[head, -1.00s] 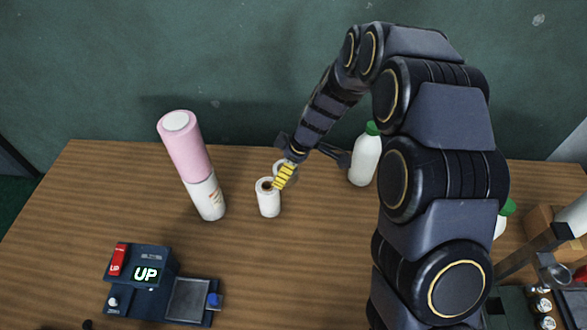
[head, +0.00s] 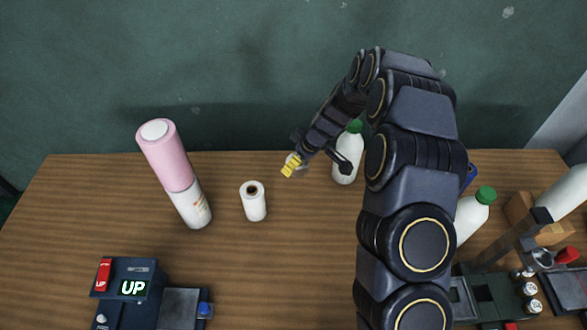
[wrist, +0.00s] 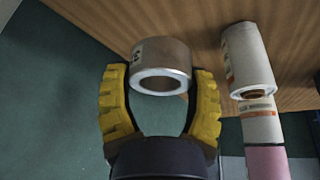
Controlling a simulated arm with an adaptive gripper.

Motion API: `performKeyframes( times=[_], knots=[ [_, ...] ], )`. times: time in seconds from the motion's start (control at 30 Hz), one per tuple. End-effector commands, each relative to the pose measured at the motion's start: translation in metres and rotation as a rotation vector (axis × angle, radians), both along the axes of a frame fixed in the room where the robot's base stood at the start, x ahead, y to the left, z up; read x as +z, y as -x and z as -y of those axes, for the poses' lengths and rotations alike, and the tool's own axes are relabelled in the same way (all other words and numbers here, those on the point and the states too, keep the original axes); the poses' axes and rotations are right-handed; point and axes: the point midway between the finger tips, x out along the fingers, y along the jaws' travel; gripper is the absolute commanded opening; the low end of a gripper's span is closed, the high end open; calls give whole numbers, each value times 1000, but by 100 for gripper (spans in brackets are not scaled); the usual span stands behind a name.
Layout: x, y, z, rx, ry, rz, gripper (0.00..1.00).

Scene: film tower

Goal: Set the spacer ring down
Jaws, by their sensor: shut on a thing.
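The spacer ring (wrist: 160,68) is a short grey-white ring with a pale rim and a small dark marking. In the wrist view it sits between the yellow fingertips of my gripper (wrist: 161,80), which is shut on it. In the head view my gripper (head: 291,167) is over the back part of the table, to the right of a white film roll (head: 254,203) and apart from it. There the ring is mostly hidden by the fingers. I cannot tell whether its underside touches the table (head: 270,270).
A tall pink-and-white stack (head: 172,172) stands left of the roll. A white bottle with a green cap (head: 346,158) is close right of my gripper. A device reading UP (head: 133,287) is at front left. The middle of the table is clear.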

Motion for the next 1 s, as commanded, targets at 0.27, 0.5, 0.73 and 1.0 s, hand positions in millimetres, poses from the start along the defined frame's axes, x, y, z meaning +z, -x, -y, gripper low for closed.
performKeyframes(
  times=[0.27,0.5,0.73,1.0],
  knots=[
    [-40,-31,-5,0,2,-1,26],
    [-51,-39,-7,1,1,-4,26],
    [-80,-40,-8,1,1,-3,26],
    [-82,-41,-7,1,0,-1,26]
  ],
)
